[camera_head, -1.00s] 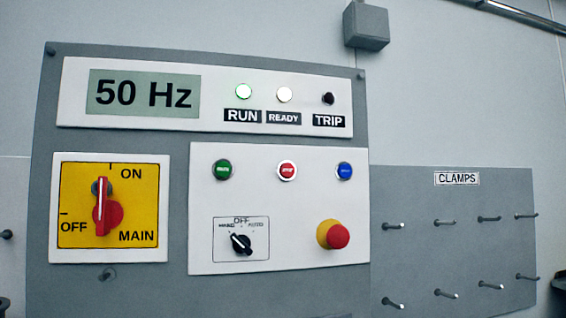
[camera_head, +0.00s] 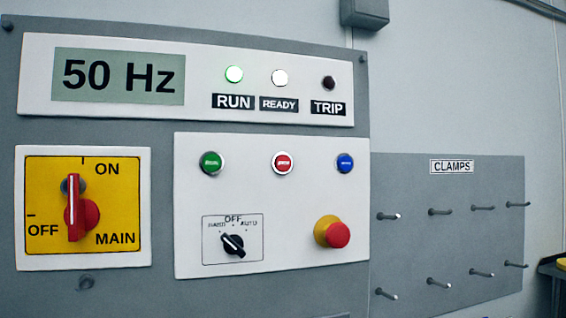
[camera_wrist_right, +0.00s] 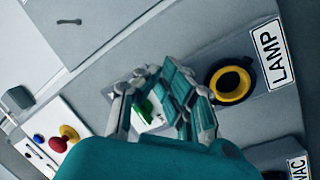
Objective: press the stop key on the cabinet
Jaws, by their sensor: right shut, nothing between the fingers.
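The cabinet's control panel (camera_head: 190,250) fills the left and middle of the head view. The stop key, a small red button in a pale ring (camera_head: 283,162), sits between a green button (camera_head: 211,163) and a blue button (camera_head: 345,163). A red mushroom knob on a yellow base (camera_head: 338,235) is below them. My right gripper (camera_wrist_right: 152,82) shows only in the right wrist view; it is shut and empty, away from the buttons. The red knob (camera_wrist_right: 58,145) and blue button (camera_wrist_right: 38,138) show at the lower left there. My left gripper is not in view.
The yellow main switch (camera_head: 120,215) stands left of the buttons. The clamps board (camera_head: 400,175) with several protruding pegs is to the right. In the right wrist view a yellow-ringed black socket (camera_wrist_right: 230,82) sits beside a LAMP label (camera_wrist_right: 270,55).

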